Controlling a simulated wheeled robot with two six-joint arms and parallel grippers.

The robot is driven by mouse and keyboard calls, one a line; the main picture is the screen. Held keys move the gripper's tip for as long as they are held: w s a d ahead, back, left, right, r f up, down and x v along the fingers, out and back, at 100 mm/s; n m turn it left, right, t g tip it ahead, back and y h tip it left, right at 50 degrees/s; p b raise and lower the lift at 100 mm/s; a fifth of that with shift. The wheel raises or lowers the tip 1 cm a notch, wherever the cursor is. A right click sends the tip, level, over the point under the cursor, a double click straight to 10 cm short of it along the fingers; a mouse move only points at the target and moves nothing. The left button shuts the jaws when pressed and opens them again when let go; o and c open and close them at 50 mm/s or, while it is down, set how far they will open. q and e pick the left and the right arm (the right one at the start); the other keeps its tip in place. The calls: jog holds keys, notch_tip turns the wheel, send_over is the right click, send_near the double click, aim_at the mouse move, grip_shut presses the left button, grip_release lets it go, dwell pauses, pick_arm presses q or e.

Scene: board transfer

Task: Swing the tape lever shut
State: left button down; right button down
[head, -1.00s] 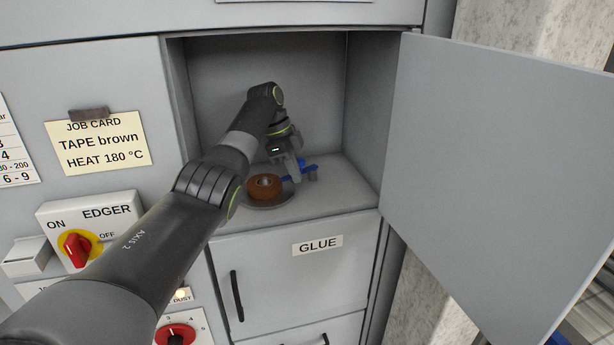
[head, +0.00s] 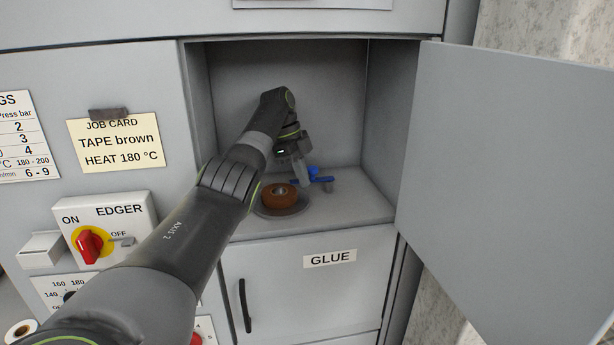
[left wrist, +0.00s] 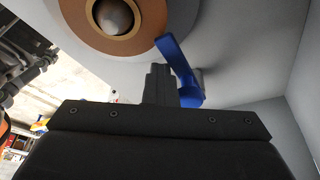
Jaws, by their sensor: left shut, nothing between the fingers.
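A brown tape roll (head: 279,195) sits on a round grey plate (head: 268,212) inside the open cabinet; the roll also shows at the top of the left wrist view (left wrist: 148,16). The blue tape lever (head: 323,180) is just right of the roll, partly hidden behind my gripper. In the left wrist view the lever (left wrist: 178,58) slants beside the roll's edge. My left gripper (head: 304,182) is shut and empty, pointing down between the roll and the lever. Its fingers (left wrist: 160,82) are right beside the lever; I cannot tell whether they touch it. My right gripper is out of view.
The cabinet door (head: 510,170) stands open on the right. Compartment walls close in the sides and back. A GLUE door (head: 310,285) is below, and the EDGER switch box (head: 105,230) is at left. The shelf's right part (head: 360,207) is bare.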

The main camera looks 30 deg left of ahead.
pick_arm(q)
jog(key=shift+a+r, duration=0.15)
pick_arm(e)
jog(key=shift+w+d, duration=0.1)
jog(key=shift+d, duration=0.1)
